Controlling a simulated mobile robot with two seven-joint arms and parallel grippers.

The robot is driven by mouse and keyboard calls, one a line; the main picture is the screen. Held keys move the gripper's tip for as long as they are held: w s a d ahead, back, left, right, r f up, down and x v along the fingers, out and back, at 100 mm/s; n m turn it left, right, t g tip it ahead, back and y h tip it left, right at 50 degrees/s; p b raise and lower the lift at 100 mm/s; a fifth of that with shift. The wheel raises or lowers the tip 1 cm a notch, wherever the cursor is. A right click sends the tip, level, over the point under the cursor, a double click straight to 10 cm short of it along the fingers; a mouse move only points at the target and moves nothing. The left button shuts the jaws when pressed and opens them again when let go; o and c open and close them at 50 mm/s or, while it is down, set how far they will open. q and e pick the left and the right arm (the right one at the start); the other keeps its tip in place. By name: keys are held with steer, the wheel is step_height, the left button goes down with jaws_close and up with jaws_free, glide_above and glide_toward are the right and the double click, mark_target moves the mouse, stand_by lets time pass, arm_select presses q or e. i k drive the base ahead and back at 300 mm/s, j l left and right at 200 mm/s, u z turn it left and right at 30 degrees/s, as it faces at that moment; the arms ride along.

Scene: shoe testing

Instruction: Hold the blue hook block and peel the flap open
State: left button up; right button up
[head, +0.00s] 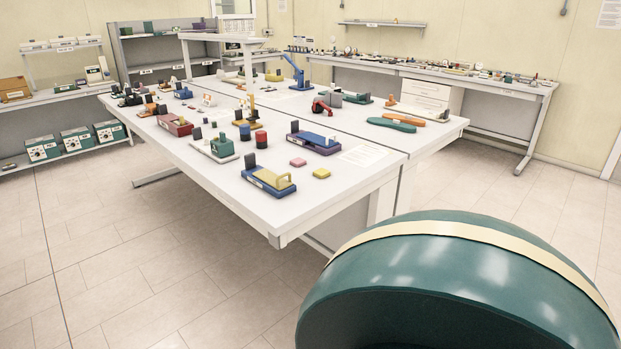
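Two blue-based blocks lie near the front of the long white table. One (269,181) has a yellow top piece with a small yellow loop at its right end and a dark upright tab at its left. I cannot tell which is the blue hook block. The flaps are too small to read clearly, but both top pieces appear to lie flat. Neither of my grippers is in view.
The white table (235,187) carries several similar coloured blocks, cylinders and a paper sheet (362,155). A large green rounded object with a cream band (440,270) fills the lower right, close to me. Open tiled floor (150,275) lies left of the table.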

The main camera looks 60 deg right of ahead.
mark_target(278, 181)
steer(key=z, duration=1.8)
steer(key=i+j+z, duration=0.1)
steer(key=z, duration=0.25)
steer(key=i+j+z, duration=0.1)
steer(key=z, duration=0.25)
steer(key=i+j+z, duration=0.1)
steer(key=j+z, duration=0.25)
steer(key=i+j+z, duration=0.25)
steer(key=j, duration=0.2)
steer(key=j+z, duration=0.25)
steer(key=j, duration=0.2)
steer(key=j+z, duration=0.1)
steer(key=j, duration=0.45)
steer(key=i+j+z, duration=0.1)
steer(key=j, duration=0.45)
steer(key=i+j, duration=0.1)
steer(key=j, duration=1.8)
steer(key=i+z, duration=0.05)
